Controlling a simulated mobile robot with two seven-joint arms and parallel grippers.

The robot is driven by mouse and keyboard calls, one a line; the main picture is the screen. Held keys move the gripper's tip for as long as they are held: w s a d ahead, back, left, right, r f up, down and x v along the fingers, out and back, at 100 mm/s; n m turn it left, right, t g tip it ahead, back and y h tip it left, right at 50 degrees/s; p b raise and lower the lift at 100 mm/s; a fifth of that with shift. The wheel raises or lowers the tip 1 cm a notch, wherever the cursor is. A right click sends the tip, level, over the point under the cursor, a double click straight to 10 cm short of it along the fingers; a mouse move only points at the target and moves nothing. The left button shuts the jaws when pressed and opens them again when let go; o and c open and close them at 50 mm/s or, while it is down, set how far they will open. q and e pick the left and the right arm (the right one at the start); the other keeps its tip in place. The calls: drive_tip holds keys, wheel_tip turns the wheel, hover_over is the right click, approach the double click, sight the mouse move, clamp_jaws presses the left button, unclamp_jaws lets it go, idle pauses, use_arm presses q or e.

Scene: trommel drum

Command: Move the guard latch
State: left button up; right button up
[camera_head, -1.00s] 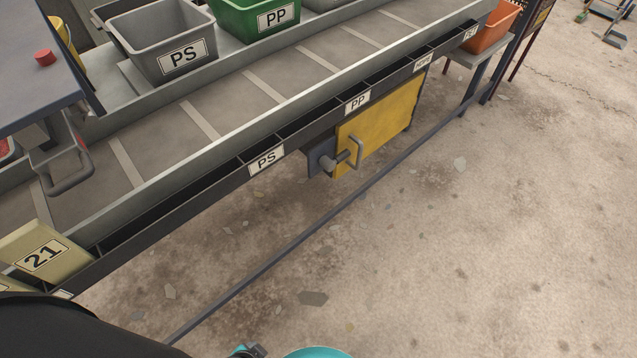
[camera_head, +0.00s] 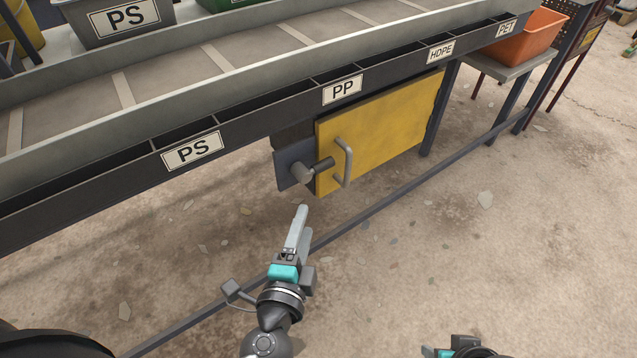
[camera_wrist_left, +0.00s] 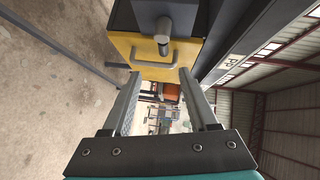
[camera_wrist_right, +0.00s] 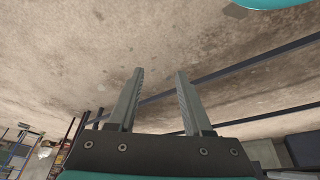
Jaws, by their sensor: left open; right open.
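The guard latch (camera_head: 312,170) is a grey cylindrical bolt on a dark plate at the left edge of the yellow guard panel (camera_head: 390,125). A grey bar handle (camera_head: 345,162) stands on the panel just right of it. The latch also shows in the left wrist view (camera_wrist_left: 163,30), beyond the fingertips and above the gap between them. My left gripper (camera_head: 302,210) is open and empty, below and in front of the latch, apart from it. My right gripper (camera_wrist_right: 160,72) is open and empty over bare floor; only a bit of its arm shows at the head view's bottom edge.
The conveyor frame with label plates such as PP (camera_head: 342,90) runs above the panel. A low grey rail (camera_head: 385,205) crosses below it near the floor. An orange bin (camera_head: 530,35) stands at far right.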

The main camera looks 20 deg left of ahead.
use_arm(q)
approach(320, 172)
drive_tip(key=w, duration=0.5)
drive_tip(key=w+f, duration=0.1)
drive_tip(key=w, duration=0.1)
drive_tip(key=shift+w+a+p, duration=0.35)
drive_tip(key=shift+w+a, duration=0.05)
drive_tip(key=shift+w+a+f, duration=0.1)
drive_tip(key=shift+w+f, duration=0.05)
drive_tip(key=shift+w, duration=0.6)
use_arm(e)
drive_tip(key=shift+f, duration=0.4)
use_arm(q)
clamp_jaws()
